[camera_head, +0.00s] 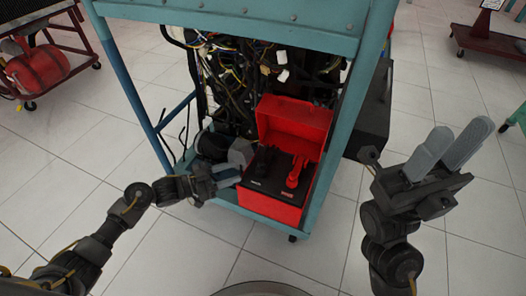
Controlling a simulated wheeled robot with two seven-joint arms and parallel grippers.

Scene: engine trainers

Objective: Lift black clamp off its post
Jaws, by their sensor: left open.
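A red battery box (270,205) with a raised red lid (296,118) sits on the lower shelf of the teal engine stand. The black clamp (263,160) stands on the left of its dark top. A red clamp (296,172) stands to the right of it. My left gripper (229,176) is open at the box's left edge, its fingers pointing right toward the black clamp. The clamp seems to be outside the fingers; the small gap is hard to judge. My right gripper (464,133) is open and empty, raised over the floor at the right, away from the box.
Teal stand posts (131,85) rise left and right of the shelf, under a teal top beam (240,28). Loose engine wiring (250,75) hangs behind the box. A dark box (372,125) is at the right post. The tiled floor in front is clear.

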